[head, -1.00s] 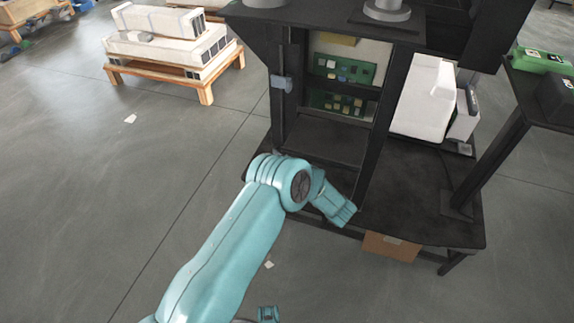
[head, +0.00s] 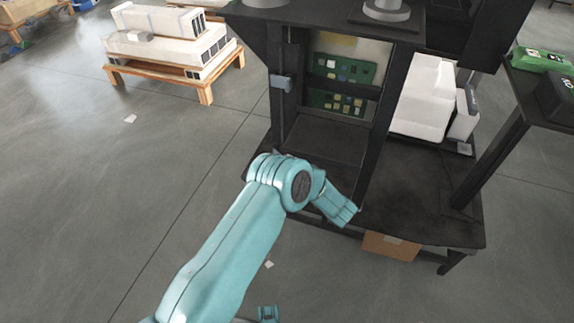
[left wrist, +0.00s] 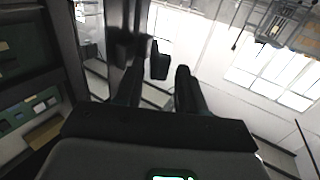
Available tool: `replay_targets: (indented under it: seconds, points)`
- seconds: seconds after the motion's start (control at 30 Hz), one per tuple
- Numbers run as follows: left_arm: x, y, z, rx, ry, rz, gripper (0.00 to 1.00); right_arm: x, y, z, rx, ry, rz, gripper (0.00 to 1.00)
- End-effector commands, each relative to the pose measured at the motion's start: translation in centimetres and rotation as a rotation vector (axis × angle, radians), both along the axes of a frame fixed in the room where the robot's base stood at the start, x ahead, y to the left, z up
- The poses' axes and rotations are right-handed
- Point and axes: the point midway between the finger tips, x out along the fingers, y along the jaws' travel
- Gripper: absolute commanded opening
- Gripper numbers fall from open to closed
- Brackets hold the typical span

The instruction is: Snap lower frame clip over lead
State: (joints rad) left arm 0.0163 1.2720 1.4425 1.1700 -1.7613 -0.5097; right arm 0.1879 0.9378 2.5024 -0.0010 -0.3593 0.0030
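A black upright frame (head: 382,110) stands on a dark bench and holds green circuit boards (head: 344,70). A grey block (head: 282,82), which looks like a clip, sits on its left post. My teal arm (head: 235,240) reaches up to the frame's foot; its gripper does not show in the head view. In the left wrist view, my left gripper (left wrist: 157,82) has its two dark fingers apart. A small black block (left wrist: 159,60) shows between the fingertips with gaps on both sides; I cannot tell if it is the clip. I cannot make out the lead.
White housings (head: 424,98) stand on the bench right of the frame. A side table with a green case (head: 541,61) is at right. A wooden pallet (head: 170,78) stands at left; the floor between is open.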

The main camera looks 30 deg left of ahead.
Motion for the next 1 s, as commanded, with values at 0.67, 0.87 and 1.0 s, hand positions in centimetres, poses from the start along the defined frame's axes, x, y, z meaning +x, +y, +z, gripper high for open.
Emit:
replay_targets:
  seconds: [0.67,0.87,1.0]
  points:
    - [-3.7,-14.1,0.1,0.001,0.001,-0.004,0.39,-0.6,0.5,2.7,0.004,0.009,0.023,0.0]
    - [-4.1,-15.6,0.0,0.0,0.001,-0.002,0.39,-0.6,0.6,2.8,0.004,0.01,0.024,0.0]
    - [-4.2,-15.7,0.0,-0.001,0.001,-0.001,0.39,-0.6,0.6,2.8,0.004,0.011,0.024,0.0]
